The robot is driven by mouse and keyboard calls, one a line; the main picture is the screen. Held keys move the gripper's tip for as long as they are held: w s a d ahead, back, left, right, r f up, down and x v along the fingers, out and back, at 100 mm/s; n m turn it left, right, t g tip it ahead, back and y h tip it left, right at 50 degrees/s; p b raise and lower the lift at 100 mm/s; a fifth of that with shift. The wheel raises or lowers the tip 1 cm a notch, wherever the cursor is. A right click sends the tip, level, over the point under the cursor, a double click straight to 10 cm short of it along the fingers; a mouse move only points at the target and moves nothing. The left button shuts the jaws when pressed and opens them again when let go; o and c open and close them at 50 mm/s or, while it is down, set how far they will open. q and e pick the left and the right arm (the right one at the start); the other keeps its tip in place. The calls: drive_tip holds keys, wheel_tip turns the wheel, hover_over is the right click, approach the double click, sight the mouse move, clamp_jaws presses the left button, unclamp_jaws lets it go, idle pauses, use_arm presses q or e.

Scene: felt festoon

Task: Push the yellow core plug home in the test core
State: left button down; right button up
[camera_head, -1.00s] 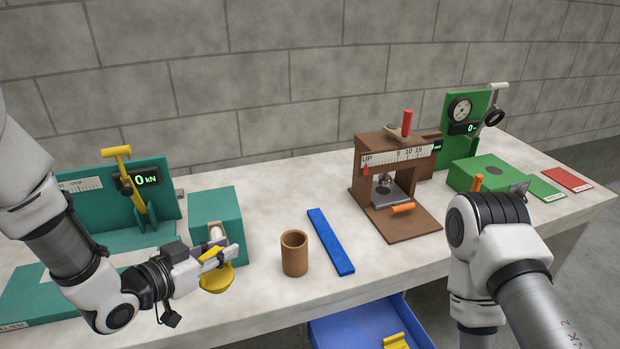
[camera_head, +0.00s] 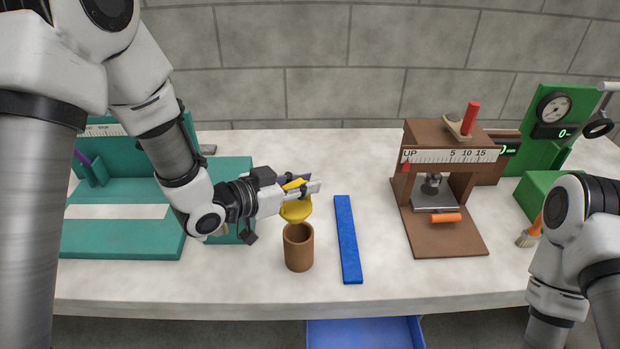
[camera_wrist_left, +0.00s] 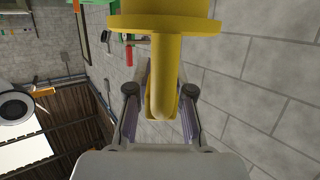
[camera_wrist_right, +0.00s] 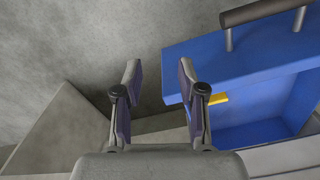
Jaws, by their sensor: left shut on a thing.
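The yellow core plug (camera_head: 296,210) has a round flanged body and a stem. My left gripper (camera_head: 306,187) is shut on its stem, with the flange hanging below the fingers. The stem and flange also show large in the left wrist view (camera_wrist_left: 165,60). The brown hollow test core (camera_head: 299,252) stands upright on the bench. The plug is at its open top, over the rear rim in the picture; I cannot tell if they touch. My right gripper (camera_wrist_right: 160,75) is open and empty in the right wrist view; my right arm hides it in the head view.
A blue strip (camera_head: 347,240) lies right of the core. A brown press (camera_head: 450,157) with an orange-handled part stands further right. A teal rig (camera_head: 120,240) is at left. A blue drawer (camera_wrist_right: 250,120), holding a yellow piece (camera_wrist_right: 218,98), is open below the bench front.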

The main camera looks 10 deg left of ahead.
sight(302, 201)
use_arm(q)
drive_tip(key=shift+f, duration=0.1)
drive_tip(key=f+b, duration=0.2)
drive_tip(key=w+f+b, duration=0.1)
drive_tip(key=f+b, duration=0.1)
drive_tip(key=f, duration=0.1)
drive_tip(key=shift+w+d+f, duration=0.1)
drive_tip(key=shift+w+f, duration=0.05)
drive_tip(key=shift+w, duration=0.15)
drive_tip(key=shift+s, duration=0.2)
drive_tip(key=shift+w, duration=0.1)
idle(0.4)
idle(0.5)
